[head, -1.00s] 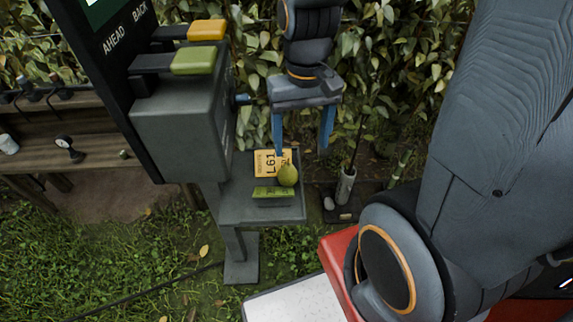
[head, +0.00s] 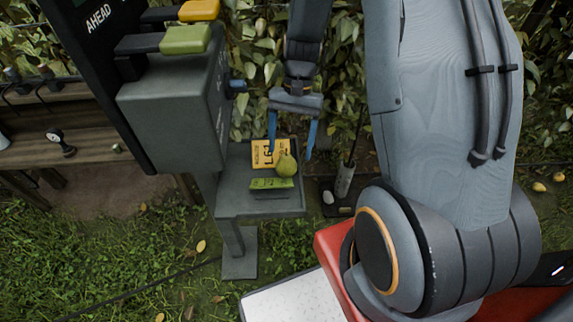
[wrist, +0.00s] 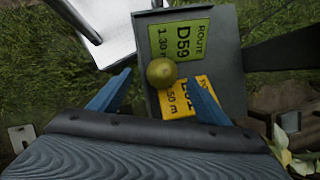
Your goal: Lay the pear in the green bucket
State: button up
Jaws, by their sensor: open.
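The green-yellow pear (head: 287,167) sits on the grey shelf (head: 240,200) of a post-mounted box, among ticket-like plates. My gripper (head: 290,154) is open, its two blue fingers pointing down just behind and above the pear. In the wrist view the pear (wrist: 161,72) shows between the fingertips of my gripper (wrist: 159,80), with gaps on both sides. I cannot tell how far above it the fingers are. No green bucket can be made out in either view.
A yellow plate (head: 269,153) and a green plate (head: 271,183) lie by the pear. The grey box (head: 175,120) with yellow and green levers stands left of my gripper. A leafy hedge is behind. Yellowish fruits (head: 540,187) lie on the ground at right.

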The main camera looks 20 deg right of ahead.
aim_at(287, 160)
jog(key=x, duration=0.4)
jog(key=shift+a+f, duration=0.25)
jog(key=shift+f, duration=0.15)
jog(key=c, duration=1.3)
jog(key=shift+c, duration=0.2)
